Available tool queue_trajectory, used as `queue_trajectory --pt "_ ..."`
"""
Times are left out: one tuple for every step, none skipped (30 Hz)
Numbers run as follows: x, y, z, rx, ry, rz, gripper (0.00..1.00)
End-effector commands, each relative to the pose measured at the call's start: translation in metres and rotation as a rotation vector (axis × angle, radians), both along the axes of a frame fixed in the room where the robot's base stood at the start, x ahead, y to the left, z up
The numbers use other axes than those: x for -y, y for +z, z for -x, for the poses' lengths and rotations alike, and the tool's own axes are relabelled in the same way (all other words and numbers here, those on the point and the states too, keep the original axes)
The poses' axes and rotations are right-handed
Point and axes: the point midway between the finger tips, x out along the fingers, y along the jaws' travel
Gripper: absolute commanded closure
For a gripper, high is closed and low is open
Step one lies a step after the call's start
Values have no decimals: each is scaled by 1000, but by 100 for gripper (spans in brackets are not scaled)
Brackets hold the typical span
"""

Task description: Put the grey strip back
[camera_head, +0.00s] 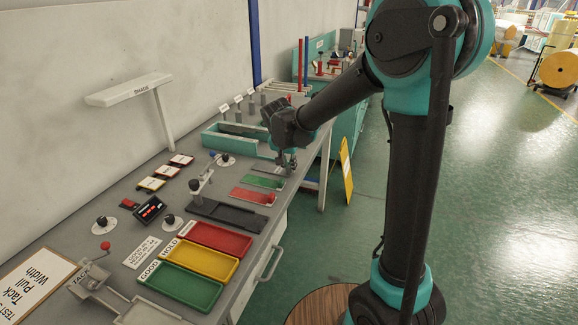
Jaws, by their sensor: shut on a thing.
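My gripper (288,167) is over the far right part of the bench, pointing down. It is shut on the right end of the grey strip (264,171), as far as this small view shows. The strip lies low, at or just above the bench top; I cannot tell if it touches. The gripper's fingers partly hide its right end. A green strip (259,181) and a red strip (251,195) lie in a row nearer than the grey one.
A teal open box (238,143) stands just left of my gripper. Red (216,239), yellow (201,261) and green (184,286) trays lie in the foreground. A small stand (199,188) rises mid-bench. A yellow floor sign (346,170) stands right of the bench.

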Motion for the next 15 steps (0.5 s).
queue_trajectory --pt "0 0 0 0 0 0 100" --pt "0 0 0 0 0 0 100" --pt "0 0 0 0 0 0 100" --pt "0 -1 0 0 0 0 100" --pt "0 -2 0 0 0 0 100" --pt "0 -2 0 0 0 0 83" --pt "0 -1 0 0 0 0 79" --pt "0 -1 0 0 0 0 76" --pt "0 -1 0 0 0 0 71" --pt "0 -1 0 0 0 0 67" --pt "0 -1 0 0 0 0 66" --pt "0 -1 0 0 0 0 66" --pt "0 -1 0 0 0 0 66" --pt "0 -1 0 0 0 0 66" --pt "0 -1 0 0 0 0 66"
